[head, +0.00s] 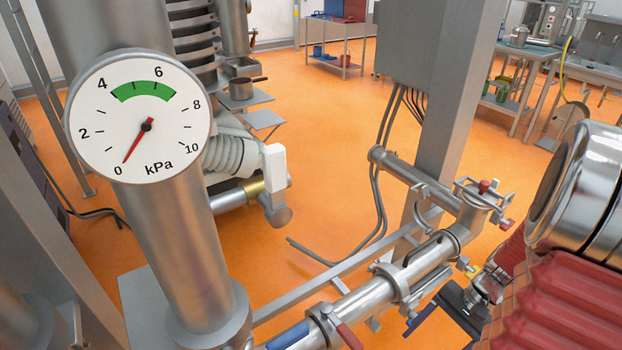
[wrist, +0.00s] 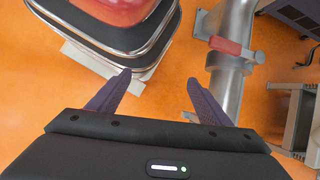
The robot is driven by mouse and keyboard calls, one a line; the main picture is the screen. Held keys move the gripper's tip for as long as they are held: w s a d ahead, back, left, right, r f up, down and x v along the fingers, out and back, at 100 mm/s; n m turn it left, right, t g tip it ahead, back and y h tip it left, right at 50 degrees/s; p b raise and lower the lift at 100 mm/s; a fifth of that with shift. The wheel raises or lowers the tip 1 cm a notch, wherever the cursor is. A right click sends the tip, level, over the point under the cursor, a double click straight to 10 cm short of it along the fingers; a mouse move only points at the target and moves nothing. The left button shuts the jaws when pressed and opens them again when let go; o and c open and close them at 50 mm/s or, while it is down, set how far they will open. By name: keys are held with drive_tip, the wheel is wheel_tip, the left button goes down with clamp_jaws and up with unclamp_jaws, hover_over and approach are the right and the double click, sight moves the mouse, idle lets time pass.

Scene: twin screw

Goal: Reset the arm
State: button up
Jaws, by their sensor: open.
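My gripper (wrist: 158,84) shows in the wrist view with its two dark purple fingers spread apart. Nothing is between the fingertips, only orange floor. The left fingertip appears close to the dark edge of a red-topped block (wrist: 110,12); I cannot tell if they touch. The right finger lies left of a steel pipe (wrist: 228,85) with a red handle (wrist: 231,46). In the head view I cannot make out the fingers for certain.
In the head view a round kPa gauge (head: 138,115) stands on a thick steel post at left, its needle near 0. A steel pipe run (head: 415,269) with clamps crosses the lower right. A grey column (head: 461,100) stands behind it. Orange floor (head: 325,120) is open in the middle.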

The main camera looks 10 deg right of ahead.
drive_tip(key=w+a+r+n+t+h, duration=0.2)
drive_tip(key=a+r+n, duration=0.4)
drive_tip(key=a+r, duration=0.3)
drive_tip(key=w+a+r+n+t+h, duration=0.2)
drive_tip(key=a+r+n+t+h, duration=0.1)
drive_tip(key=a+r+n, duration=0.4)
drive_tip(key=a+r+t, duration=0.1)
drive_tip(key=a+r, duration=0.2)
drive_tip(key=r, duration=0.4)
drive_tip(key=shift+w+h, duration=0.25)
drive_tip(key=shift+h, duration=0.15)
drive_tip(key=shift+a+r, duration=0.1)
